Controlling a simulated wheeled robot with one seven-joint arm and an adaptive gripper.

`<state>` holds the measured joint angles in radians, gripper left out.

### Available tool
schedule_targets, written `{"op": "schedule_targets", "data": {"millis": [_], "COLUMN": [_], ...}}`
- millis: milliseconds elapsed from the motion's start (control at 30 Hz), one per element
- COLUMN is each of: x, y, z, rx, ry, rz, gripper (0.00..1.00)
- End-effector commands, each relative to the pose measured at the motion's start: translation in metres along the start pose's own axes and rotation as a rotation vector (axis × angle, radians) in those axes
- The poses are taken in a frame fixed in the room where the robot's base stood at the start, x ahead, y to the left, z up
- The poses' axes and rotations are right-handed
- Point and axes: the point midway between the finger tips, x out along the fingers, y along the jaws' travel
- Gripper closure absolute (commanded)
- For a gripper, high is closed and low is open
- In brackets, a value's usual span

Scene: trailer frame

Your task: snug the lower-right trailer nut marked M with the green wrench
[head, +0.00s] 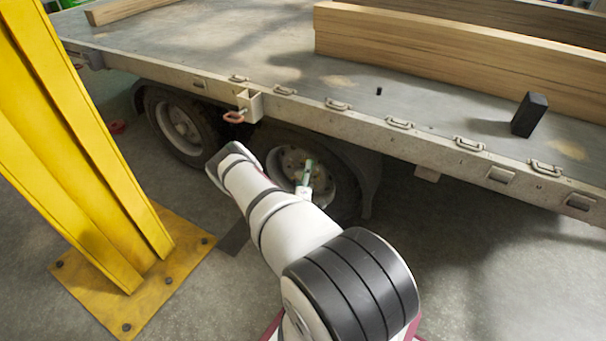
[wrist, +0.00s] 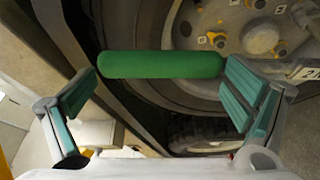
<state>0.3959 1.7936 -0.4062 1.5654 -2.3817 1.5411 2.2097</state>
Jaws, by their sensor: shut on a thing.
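The green wrench (wrist: 160,64) shows in the wrist view as a thick green handle lying across between the two fingers of my gripper (wrist: 162,80). My gripper is shut on it, a finger at each end of the visible handle. The wrench's working end cannot be made out. The wheel hub (wrist: 262,38) is at the upper right, with several nuts with yellow-orange parts (wrist: 217,39) around a round centre cap and small white labels. I cannot read an M on any label. In the head view, the rear trailer wheel (head: 335,184) is partly hidden by my arm; a small green piece shows in front of it.
A yellow post (head: 90,150) with a bolted base plate stands at the left. The trailer deck edge (head: 380,130) runs above the wheels. The floor at the lower right is clear.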

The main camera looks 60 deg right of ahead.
Motion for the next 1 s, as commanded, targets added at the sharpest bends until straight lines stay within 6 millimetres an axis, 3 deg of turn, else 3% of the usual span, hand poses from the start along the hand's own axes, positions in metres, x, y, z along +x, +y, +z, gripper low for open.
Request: {"op": "schedule_targets", "data": {"millis": [1000], "x": [-0.007], "y": [0.001], "z": [0.017], "rx": [0.080], "ry": [0.001], "rz": [0.037], "gripper": [0.55]}}
